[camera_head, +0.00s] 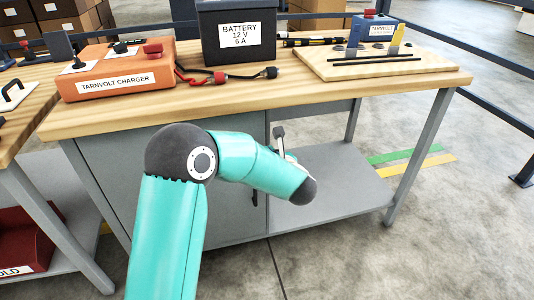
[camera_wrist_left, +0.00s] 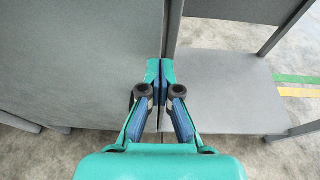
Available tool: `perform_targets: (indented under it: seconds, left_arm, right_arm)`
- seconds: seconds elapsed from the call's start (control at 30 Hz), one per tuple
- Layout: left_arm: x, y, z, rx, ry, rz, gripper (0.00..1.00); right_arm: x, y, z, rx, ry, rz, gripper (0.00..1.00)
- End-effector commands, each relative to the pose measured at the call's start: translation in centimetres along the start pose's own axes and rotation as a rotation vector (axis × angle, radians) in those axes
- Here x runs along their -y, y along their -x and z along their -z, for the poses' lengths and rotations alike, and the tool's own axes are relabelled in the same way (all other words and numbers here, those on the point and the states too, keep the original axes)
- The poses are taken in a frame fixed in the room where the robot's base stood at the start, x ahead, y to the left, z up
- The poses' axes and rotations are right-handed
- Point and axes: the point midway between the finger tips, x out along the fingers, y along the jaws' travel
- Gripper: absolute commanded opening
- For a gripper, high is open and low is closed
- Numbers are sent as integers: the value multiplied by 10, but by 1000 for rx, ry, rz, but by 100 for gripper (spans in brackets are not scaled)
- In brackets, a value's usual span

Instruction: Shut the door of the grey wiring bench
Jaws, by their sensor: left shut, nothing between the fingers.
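The grey wiring bench has a wooden top (camera_head: 300,85) and a grey door (camera_head: 110,170) at its lower left, with a dark upright handle (camera_head: 254,197) near the door's right edge. The door looks about in line with the bench front; I cannot tell whether it is fully closed. In the left wrist view the door (camera_wrist_left: 80,60) fills the left side. My left gripper (camera_wrist_left: 160,72) is shut and empty, its fingertips at the door's free edge; contact is unclear. In the head view my arm mostly hides it. My right gripper is not in view.
An orange charger (camera_head: 117,78), a black battery (camera_head: 237,35) and a wooden board (camera_head: 370,65) with parts stand on the top. An open lower shelf (camera_head: 335,180) lies right of the door. Another bench with a red bin (camera_head: 28,240) stands at left.

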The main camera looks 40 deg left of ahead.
Motion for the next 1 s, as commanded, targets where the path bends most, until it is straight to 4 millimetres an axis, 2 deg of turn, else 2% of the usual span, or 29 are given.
perform_targets:
  seconds: [0.03,0.1,0.3,0.53,0.73,0.87,0.97,1.0]
  left_arm:
    - [4,10,9,-1,-2,8,0]
    - [4,29,3,-3,-4,9,0]
    - [3,74,4,-5,-5,10,0]
    - [2,105,6,-6,-6,8,0]
    - [1,112,7,-7,-5,5,0]
    - [-6,103,13,-17,-15,-19,0]
    - [-16,87,38,-47,-64,-62,0]
    - [-23,80,55,-64,-103,-80,0]
  right_arm:
    - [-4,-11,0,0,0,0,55]
    - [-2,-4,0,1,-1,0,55]
    - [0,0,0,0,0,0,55]
    - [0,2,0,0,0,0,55]
    - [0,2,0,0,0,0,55]
    - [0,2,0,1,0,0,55]
    - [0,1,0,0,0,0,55]
    - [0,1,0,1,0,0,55]
